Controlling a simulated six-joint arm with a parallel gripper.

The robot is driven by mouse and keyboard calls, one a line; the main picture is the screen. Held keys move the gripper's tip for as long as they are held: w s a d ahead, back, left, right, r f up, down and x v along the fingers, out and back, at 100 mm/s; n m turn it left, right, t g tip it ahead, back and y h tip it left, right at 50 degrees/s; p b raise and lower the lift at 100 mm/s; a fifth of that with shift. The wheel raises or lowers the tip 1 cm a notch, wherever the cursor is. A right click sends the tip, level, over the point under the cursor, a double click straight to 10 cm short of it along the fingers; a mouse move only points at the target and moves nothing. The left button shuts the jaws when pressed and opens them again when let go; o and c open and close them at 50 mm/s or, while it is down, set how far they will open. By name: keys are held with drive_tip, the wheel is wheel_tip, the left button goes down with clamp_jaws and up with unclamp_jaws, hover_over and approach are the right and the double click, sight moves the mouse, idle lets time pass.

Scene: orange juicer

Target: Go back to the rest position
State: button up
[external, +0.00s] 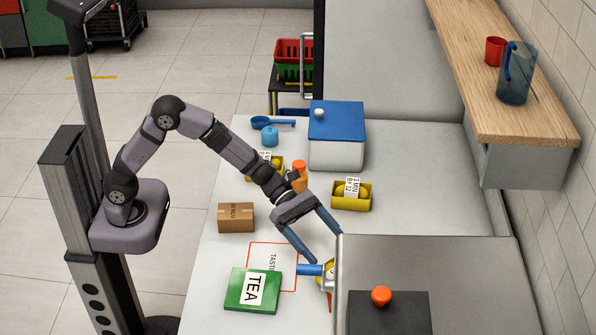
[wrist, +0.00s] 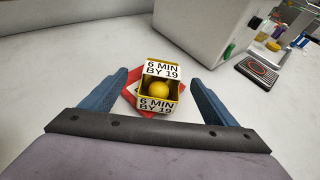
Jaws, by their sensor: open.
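My gripper (external: 325,250) is open, its two blue fingers spread and pointing down toward the front of the counter. In the wrist view the open fingers (wrist: 160,85) stand apart on either side of a small yellow box (wrist: 158,102) labelled "6 MIN BY 19". The box holds a round yellow fruit (wrist: 159,89) and sits on a red and white piece (wrist: 131,97). A clear gap shows between the fingers and the box. In the external view this spot is partly hidden by the grey metal housing (external: 420,262).
A green TEA box (external: 240,290) and a cardboard box (external: 236,218) lie on the counter's left side. A yellow bin (external: 351,203) and a blue-lidded white container (external: 337,150) stand farther back. A red mug (external: 495,51) and a jug (external: 516,85) stand on the wooden shelf.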

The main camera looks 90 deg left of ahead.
drive_tip(key=s+a+r+n+t+y+p, duration=0.1)
drive_tip(key=a+n+y+p, duration=0.15)
drive_tip(key=a+n, duration=0.35)
drive_tip(key=s+a+r+n+y+p, duration=0.1)
drive_tip(key=a+r+n+y+p, duration=0.2)
drive_tip(key=n, duration=0.6)
drive_tip(key=s+a+f+n+g+y+p, duration=0.1)
drive_tip(key=s+a+n+g, duration=0.1)
drive_tip(key=s+n, duration=0.4)
drive_tip(key=s+a+f+n+g+y+p, duration=0.1)
drive_tip(key=s+a+n+g+y, duration=0.1)
drive_tip(key=s+n, duration=0.5)
drive_tip(key=s+a+f+n+g+y+p, duration=0.1)
drive_tip(key=s+a+n+g+y+p, duration=0.1)
drive_tip(key=s+n, duration=0.5)
drive_tip(key=shift+a, duration=0.75)
drive_tip(key=s+d+n+g+p, duration=0.1)
drive_tip(key=s+n+g, duration=0.1)
drive_tip(key=s+n, duration=0.2)
drive_tip(key=s+d+n+g+h+p, duration=0.1)
drive_tip(key=s+n, duration=0.4)
drive_tip(key=s, duration=0.5)
drive_tip(key=shift+d+r+g, duration=0.15)
drive_tip(key=shift+d+g, duration=0.5)
drive_tip(key=shift+g, duration=0.15)
